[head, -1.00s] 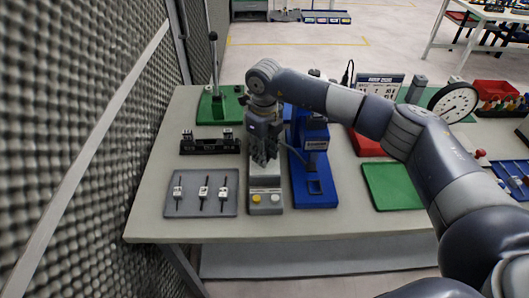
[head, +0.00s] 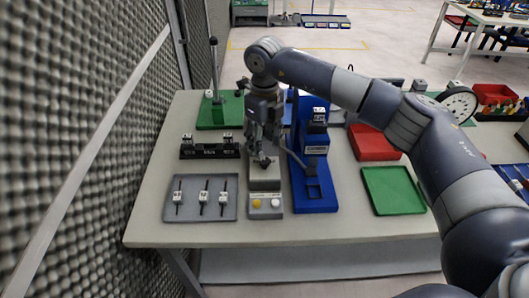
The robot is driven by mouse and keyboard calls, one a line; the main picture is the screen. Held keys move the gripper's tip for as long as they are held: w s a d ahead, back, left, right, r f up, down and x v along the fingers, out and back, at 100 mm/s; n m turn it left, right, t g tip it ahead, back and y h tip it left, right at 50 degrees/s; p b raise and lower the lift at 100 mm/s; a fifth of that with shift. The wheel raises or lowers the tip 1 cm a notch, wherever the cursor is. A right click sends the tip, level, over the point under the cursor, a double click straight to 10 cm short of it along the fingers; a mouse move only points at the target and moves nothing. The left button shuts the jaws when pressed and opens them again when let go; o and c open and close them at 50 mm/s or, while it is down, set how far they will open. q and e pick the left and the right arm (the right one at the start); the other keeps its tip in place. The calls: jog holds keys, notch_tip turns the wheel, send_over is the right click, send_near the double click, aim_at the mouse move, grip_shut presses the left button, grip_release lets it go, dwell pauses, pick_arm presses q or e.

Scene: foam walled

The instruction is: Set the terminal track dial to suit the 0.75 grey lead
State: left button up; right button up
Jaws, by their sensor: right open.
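My right gripper (head: 264,161) points down, open and empty, over the grey bench unit with a yellow and a white button (head: 265,204). It hides much of that unit's upper part; I cannot tell whether it touches. A blue press-like fixture (head: 316,196) with a white tag on top stands just right of it. I cannot make out which part is the terminal track dial. The grey tray (head: 170,211) at the front left holds three leads (head: 203,197) with white tags, too small to read. My left gripper is not in view.
A black rack (head: 210,150) and a green base with an upright lever (head: 217,112) stand at the back left.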

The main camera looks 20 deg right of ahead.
aim_at(265, 160)
notch_tip(265, 160, up, 6)
jog(key=shift+f, duration=0.1)
dwell(0.6)
